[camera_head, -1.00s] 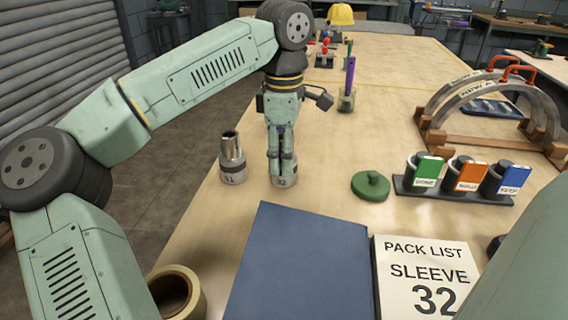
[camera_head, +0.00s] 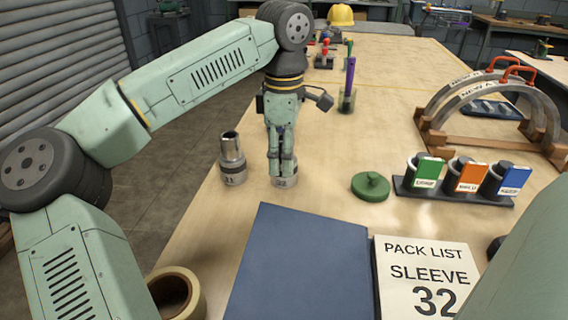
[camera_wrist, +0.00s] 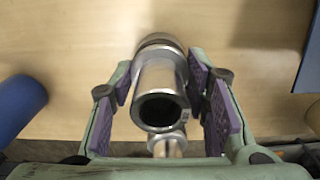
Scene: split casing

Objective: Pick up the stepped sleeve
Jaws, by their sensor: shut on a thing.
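A metal stepped sleeve (camera_head: 285,182) marked 32 stands upright on the wooden table, its upper part hidden behind the fingers. My gripper (camera_head: 282,165) points down and is shut on this sleeve. In the wrist view the sleeve (camera_wrist: 158,78) shows its open bore between the purple finger pads of my gripper (camera_wrist: 163,90). I cannot tell any gap between sleeve and table. A second stepped sleeve (camera_head: 233,160), marked 31, stands upright just left of the held one. A card (camera_head: 424,275) reads PACK LIST SLEEVE 32.
A dark blue panel (camera_head: 300,265) lies in front, with a tape roll (camera_head: 178,292) at its left. A green knobbed disc (camera_head: 370,187), a rack of labelled cups (camera_head: 452,192) and grey arches (camera_head: 490,95) stand right. A purple-handled tool (camera_head: 349,78) stands behind.

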